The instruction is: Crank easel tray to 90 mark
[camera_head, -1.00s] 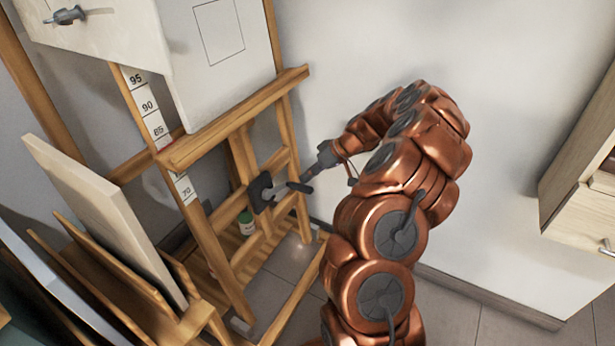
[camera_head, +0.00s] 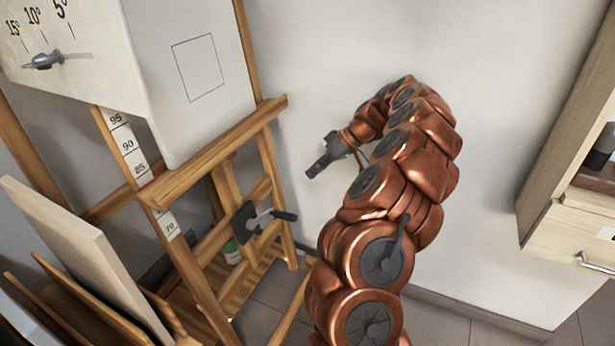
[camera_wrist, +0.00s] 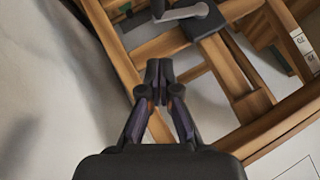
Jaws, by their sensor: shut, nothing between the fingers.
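The wooden easel tray (camera_head: 215,150) holds a pale canvas box (camera_head: 200,95). Its left end is beside the white scale strip (camera_head: 128,145), where a red mark shows just below 85; 90 and 95 are above it. The crank (camera_head: 258,220) has a dark block, a grey arm and a black handle pointing right. It also shows at the top of the wrist view (camera_wrist: 180,12). My gripper (camera_head: 312,172) is shut and empty, above and to the right of the handle, apart from it. In the wrist view its fingertips (camera_wrist: 158,70) meet below the crank.
Boards in a wooden rack (camera_head: 85,265) stand at the left. A small green-and-white jar (camera_head: 232,252) is low behind the easel. A wooden cabinet (camera_head: 570,235) is at the right. The wall behind my arm is bare.

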